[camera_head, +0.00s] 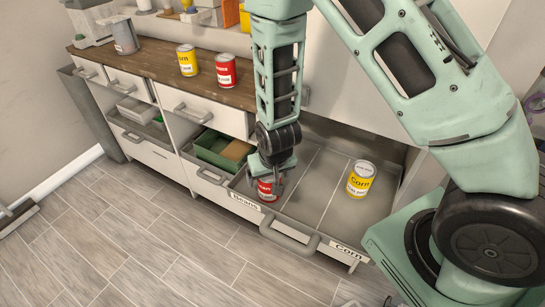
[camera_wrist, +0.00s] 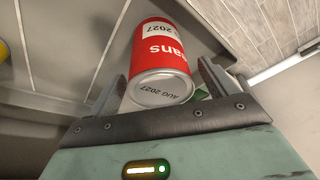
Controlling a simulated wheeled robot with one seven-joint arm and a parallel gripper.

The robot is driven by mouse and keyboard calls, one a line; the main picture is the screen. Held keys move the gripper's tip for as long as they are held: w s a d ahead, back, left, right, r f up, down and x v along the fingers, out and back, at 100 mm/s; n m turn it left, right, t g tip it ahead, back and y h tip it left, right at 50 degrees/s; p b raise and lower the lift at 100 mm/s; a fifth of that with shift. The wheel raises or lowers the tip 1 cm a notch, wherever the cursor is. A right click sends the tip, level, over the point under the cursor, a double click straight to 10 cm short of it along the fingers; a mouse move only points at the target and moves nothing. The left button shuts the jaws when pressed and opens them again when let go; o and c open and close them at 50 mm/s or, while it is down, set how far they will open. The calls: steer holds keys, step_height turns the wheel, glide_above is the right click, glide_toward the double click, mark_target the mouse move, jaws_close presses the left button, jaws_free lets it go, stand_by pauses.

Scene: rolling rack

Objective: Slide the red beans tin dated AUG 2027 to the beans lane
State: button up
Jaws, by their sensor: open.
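The red beans tin (camera_head: 266,189) stands in the pulled-out rack drawer, near the front of the left lane, behind the Beans label (camera_head: 244,202). My gripper (camera_head: 272,176) is above it, pointing down, and partly hides it in the head view. In the wrist view the tin (camera_wrist: 163,55) shows AUG 2027 on its lid and 2027 on its side. My gripper's two fingers (camera_wrist: 162,70) are spread, one on each side of the tin. I cannot tell whether they touch it.
A yellow corn tin (camera_head: 361,179) stands in the drawer's right lane, behind the Corn label (camera_head: 348,251). Thin dividers separate the lanes; the middle lane looks empty. Another red tin (camera_head: 225,70) and a yellow corn tin (camera_head: 187,60) stand on the wooden counter (camera_head: 150,62). A drawer handle (camera_head: 290,241) juts out in front.

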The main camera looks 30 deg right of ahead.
steer(key=p+v, duration=0.3)
steer(key=v, duration=1.2)
steer(key=shift+s+r, duration=0.15)
steer(key=shift+r, duration=0.25)
steer(key=shift+a, duration=0.1)
